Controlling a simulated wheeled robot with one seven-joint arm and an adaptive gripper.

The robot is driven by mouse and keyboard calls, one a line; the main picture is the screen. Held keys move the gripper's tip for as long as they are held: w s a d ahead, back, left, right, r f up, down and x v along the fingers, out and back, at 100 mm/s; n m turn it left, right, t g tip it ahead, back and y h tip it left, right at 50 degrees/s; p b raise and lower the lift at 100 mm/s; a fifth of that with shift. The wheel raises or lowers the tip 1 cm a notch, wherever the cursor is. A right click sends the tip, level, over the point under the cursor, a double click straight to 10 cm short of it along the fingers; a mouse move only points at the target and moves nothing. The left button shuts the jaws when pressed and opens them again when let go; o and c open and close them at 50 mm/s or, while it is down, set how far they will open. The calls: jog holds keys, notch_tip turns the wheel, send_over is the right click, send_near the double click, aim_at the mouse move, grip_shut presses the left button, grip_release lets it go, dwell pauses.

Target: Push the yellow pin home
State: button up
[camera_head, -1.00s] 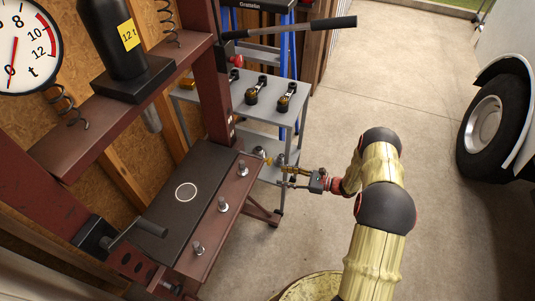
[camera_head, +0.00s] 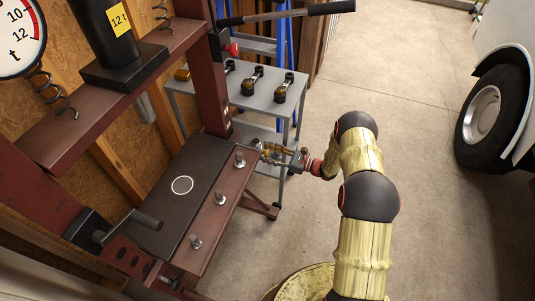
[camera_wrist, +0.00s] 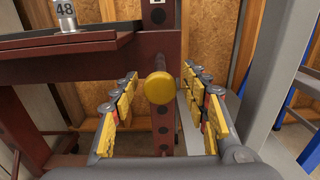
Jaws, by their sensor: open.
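The yellow pin (camera_wrist: 158,88) shows its round head toward me in the wrist view. Its dark shaft sticks out above and behind the head at the dark red press post (camera_wrist: 164,30), so the pin stands proud of the post. My gripper (camera_wrist: 160,80) is open, with its yellow-padded fingers on either side of the pin and apart from it. In the head view my gripper (camera_head: 277,152) is beside the far right end of the press bed, close to the post. The pin is too small to tell from the fingers there.
The press bed (camera_head: 168,205) carries several upright bolts (camera_head: 221,198) along its right edge. A grey cart (camera_head: 228,92) with black-topped parts stands behind the post. In the wrist view a grey upright (camera_wrist: 275,80) is close on the right. The floor at right is clear up to a vehicle wheel (camera_head: 484,112).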

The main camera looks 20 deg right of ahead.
jog(key=c, duration=1.1)
grip_shut()
